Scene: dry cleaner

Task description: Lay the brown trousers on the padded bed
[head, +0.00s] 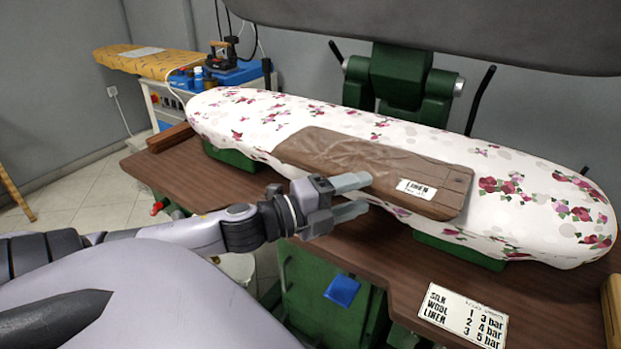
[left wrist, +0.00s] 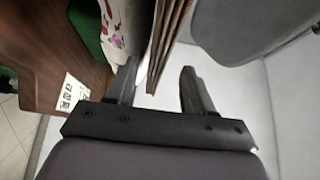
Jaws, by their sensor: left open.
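The brown trousers (head: 370,165) lie folded on the padded bed (head: 525,205), which has a white cover with red and pink flowers. A white label reading LINEN (head: 416,189) is on the trousers near their right end. My left gripper (head: 355,196) is open at the front edge of the bed, by the near edge of the trousers. In the left wrist view the trousers' layered edge (left wrist: 170,45) shows beyond and between the fingers of the left gripper (left wrist: 155,90), with nothing seen gripped. My right gripper is not in view.
A brown table (head: 375,250) carries the bed and a white card (head: 464,314) listing silk, wool and linen pressures. A large grey upper press part (head: 450,35) hangs above the bed on a green hinge (head: 400,80). An ironing station (head: 150,62) stands at the back left.

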